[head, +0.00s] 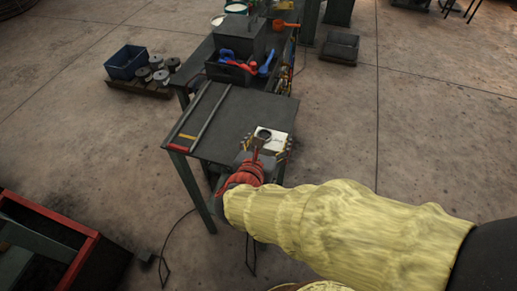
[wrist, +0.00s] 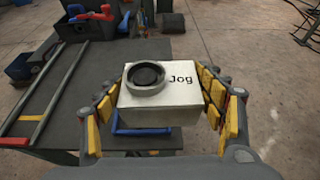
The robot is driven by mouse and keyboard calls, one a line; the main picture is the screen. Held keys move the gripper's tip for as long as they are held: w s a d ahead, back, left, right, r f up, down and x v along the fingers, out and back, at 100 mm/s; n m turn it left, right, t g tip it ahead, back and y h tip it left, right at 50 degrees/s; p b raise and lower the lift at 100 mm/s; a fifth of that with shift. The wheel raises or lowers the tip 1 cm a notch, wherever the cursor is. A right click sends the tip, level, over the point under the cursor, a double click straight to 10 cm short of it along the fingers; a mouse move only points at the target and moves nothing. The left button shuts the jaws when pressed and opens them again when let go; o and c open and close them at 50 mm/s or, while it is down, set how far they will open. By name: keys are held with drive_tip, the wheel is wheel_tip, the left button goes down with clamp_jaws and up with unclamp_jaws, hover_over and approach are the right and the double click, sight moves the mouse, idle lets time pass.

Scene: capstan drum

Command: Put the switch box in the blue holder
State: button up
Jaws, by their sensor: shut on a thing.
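The switch box (wrist: 160,105) is a white block with a round black button in a raised ring and the word "Jog". My gripper (wrist: 159,88) is shut on it, with yellow-padded fingers on its left and right sides. In the head view the box (head: 272,136) and my gripper (head: 266,148) are over the near right corner of the dark table.
The dark table (head: 226,118) is clear in its middle, with a long metal rail (head: 208,115) along its left. Behind it stands a dark bin (head: 229,70) with blue and red tools. A blue crate (head: 126,62) sits on a pallet at the left.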

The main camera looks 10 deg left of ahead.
drive_tip(key=w+a+f, duration=0.1)
drive_tip(key=f, duration=0.1)
drive_tip(key=w+a+f+b, duration=0.1)
drive_tip(key=f, duration=0.1)
drive_tip(key=w+a+f, duration=0.1)
drive_tip(key=w+f, duration=0.1)
drive_tip(key=shift+a+b, duration=0.35)
drive_tip(key=shift+a, duration=0.05)
drive_tip(key=shift+w+a+f+b, duration=0.15)
drive_tip(key=shift+f+b, duration=0.45)
drive_tip(key=shift+f, duration=1)
drive_tip(key=shift+f, duration=0.2)
drive_tip(key=o, duration=1.7)
